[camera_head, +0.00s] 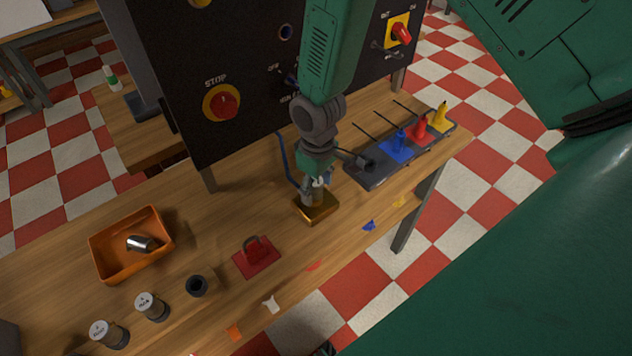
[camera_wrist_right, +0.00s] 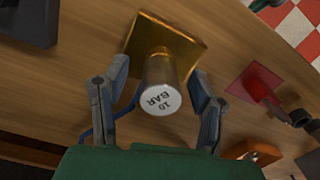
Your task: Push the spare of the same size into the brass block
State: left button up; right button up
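The brass block (camera_head: 317,211) sits on the wooden bench near its front edge; it also shows in the right wrist view (camera_wrist_right: 185,42). A silver cartridge marked "10 BAR" (camera_wrist_right: 161,92) stands upright at the block's middle; how deep it sits cannot be told. My right gripper (camera_head: 318,186) is over the block, its two fingers (camera_wrist_right: 159,78) on either side of the cartridge with gaps showing, so it is open. Two labelled cartridges (camera_head: 152,306) (camera_head: 109,334) stand at the bench's front left; their labels are too small to read. My left gripper is not in view.
An orange tray (camera_head: 104,266) holds a silver cylinder (camera_head: 142,243) lying down. A dark round holder (camera_head: 197,286) and a red plate with a padlock-like handle (camera_head: 257,257) stand left of the block. A dark rack (camera_head: 373,175) with coloured pieces is right; a black panel (camera_head: 250,60) rises behind.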

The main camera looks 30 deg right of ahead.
jog(key=shift+w+r, duration=0.1)
jog(key=shift+r, duration=0.45)
notch_tip(320, 180, up, 11)
jog(key=shift+w+d+f, duration=0.1)
jog(key=shift+d+f, duration=0.05)
jog(key=s+d+f+m, duration=0.1)
jog(key=s+f+m, duration=0.1)
jog(key=s+f, duration=0.95)
jog(key=s+d+f+m, duration=0.1)
jog(key=s+f+m, duration=0.1)
jog(key=s+f, duration=0.9)
notch_tip(320, 180, down, 6)
jog(key=a+b, duration=0.1)
jog(key=b, duration=0.9)
jog(key=shift+a+f+n+t, duration=0.2)
jog(key=shift+a+n+t, duration=0.05)
jog(key=shift+n+t, duration=0.15)
